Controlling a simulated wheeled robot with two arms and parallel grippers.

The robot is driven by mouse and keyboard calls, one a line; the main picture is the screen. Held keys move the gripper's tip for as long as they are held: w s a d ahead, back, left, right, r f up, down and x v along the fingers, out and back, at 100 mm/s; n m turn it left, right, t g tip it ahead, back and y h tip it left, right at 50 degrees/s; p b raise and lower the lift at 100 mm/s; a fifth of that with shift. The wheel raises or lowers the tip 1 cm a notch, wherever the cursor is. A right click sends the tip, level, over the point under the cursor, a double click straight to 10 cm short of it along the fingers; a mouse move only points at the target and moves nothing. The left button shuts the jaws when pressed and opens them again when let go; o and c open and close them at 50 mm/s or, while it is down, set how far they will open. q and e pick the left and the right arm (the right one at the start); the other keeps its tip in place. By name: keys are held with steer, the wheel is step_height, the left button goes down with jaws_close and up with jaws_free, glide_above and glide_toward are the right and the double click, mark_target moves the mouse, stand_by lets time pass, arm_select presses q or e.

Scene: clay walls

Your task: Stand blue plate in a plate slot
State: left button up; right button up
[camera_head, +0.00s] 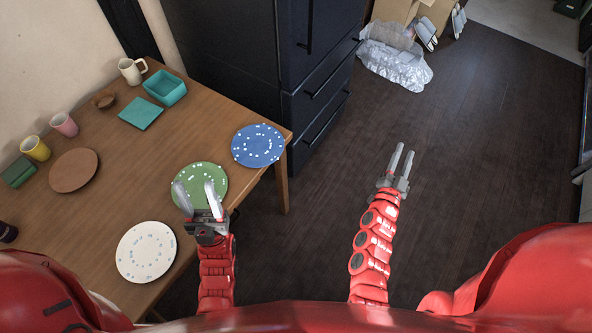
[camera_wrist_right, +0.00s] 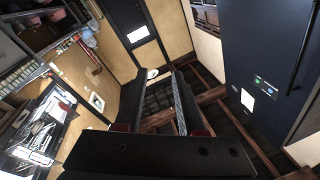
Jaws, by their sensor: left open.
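The blue plate (camera_head: 258,146), with white marks, lies flat on the wooden table near its right corner. My left gripper (camera_head: 195,186) is open and empty above the green plate (camera_head: 206,178), to the left of and nearer than the blue plate. My right gripper (camera_head: 402,152) is open and empty over the dark floor, right of the table. Its two fingers also show in the right wrist view (camera_wrist_right: 160,76), with nothing between them. I cannot make out a plate slot clearly in either view.
The wooden table (camera_head: 110,180) also holds a white plate (camera_head: 146,252), a brown plate (camera_head: 73,170), a teal container (camera_head: 164,88), a teal square (camera_head: 141,113) and several cups. A dark cabinet (camera_head: 315,75) stands behind the table. Crinkled plastic (camera_head: 395,62) lies on the floor; the floor before it is clear.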

step_height(320, 180, down, 12)
steer(key=w+a+f+m+g+y+b, duration=0.1)
steer(key=w+a+g+y+b, duration=0.15)
steer(key=y, duration=0.25)
steer(key=a+f+g+y+b, duration=0.1)
steer(key=a+f+g+y, duration=0.1)
steer(key=a+f+y, duration=0.5)
steer(key=s+a+r+n+g+y+b, duration=0.1)
steer(key=a+r+n+y+b, duration=0.15)
steer(key=a+r+y, duration=0.5)
steer(key=s+a+r+n+g+y+b, duration=0.1)
steer(key=s+a+r+n+y, duration=0.3)
steer(key=a, duration=0.6)
steer(key=w+a+r+m, duration=0.1)
steer(key=w+a, duration=0.6)
steer(key=w, duration=0.1)
steer(key=shift+a+b, duration=0.25)
steer(key=shift+b, duration=0.05)
steer(key=shift+r+m+y, duration=0.1)
steer(key=shift+m+y, duration=0.15)
